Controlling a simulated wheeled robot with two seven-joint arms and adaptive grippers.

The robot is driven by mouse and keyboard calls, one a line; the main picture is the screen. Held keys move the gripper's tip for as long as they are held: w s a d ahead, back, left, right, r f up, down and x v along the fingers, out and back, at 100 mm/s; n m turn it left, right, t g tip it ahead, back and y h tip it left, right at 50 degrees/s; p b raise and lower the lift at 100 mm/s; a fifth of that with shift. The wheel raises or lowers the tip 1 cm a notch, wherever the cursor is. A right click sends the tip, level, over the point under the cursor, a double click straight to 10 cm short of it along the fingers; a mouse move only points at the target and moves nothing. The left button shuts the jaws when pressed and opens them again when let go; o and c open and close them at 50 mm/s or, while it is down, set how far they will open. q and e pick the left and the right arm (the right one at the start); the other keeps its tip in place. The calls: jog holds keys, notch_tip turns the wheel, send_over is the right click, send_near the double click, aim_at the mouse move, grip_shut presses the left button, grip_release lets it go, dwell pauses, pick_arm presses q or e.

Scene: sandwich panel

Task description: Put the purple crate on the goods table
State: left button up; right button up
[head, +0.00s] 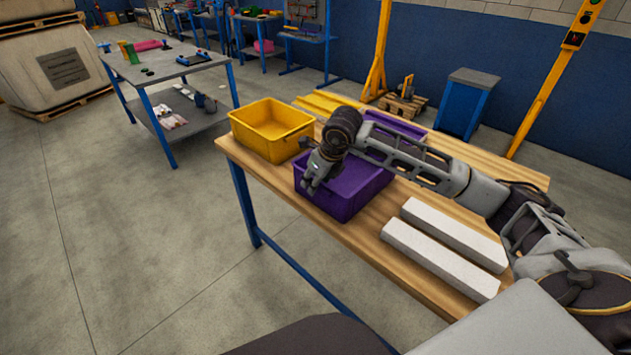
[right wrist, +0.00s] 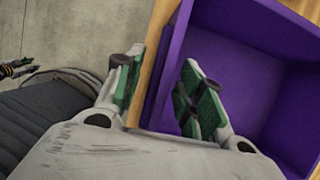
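A purple crate (head: 345,195) stands empty on the near left edge of a wooden table (head: 400,260). My right gripper (head: 318,180) is at its left end, pointing down. In the right wrist view one finger is inside the purple crate (right wrist: 235,60) and one is outside. The crate's wall runs between the open fingers (right wrist: 162,95), with gaps beside it. A small dark shape with green pads at the left of that view looks like my left gripper (right wrist: 18,68), too small to read. Which table is the goods table is not marked.
A yellow crate (head: 268,130) stands just beyond the purple one. Another purple crate (head: 397,124) is behind my arm. Two white bars (head: 440,258) lie to the right. A grey table (head: 160,68) with small items stands at the left, across open floor.

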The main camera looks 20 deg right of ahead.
jog(key=v, duration=1.1)
jog(key=shift+r, duration=0.25)
jog(key=shift+s, duration=0.15)
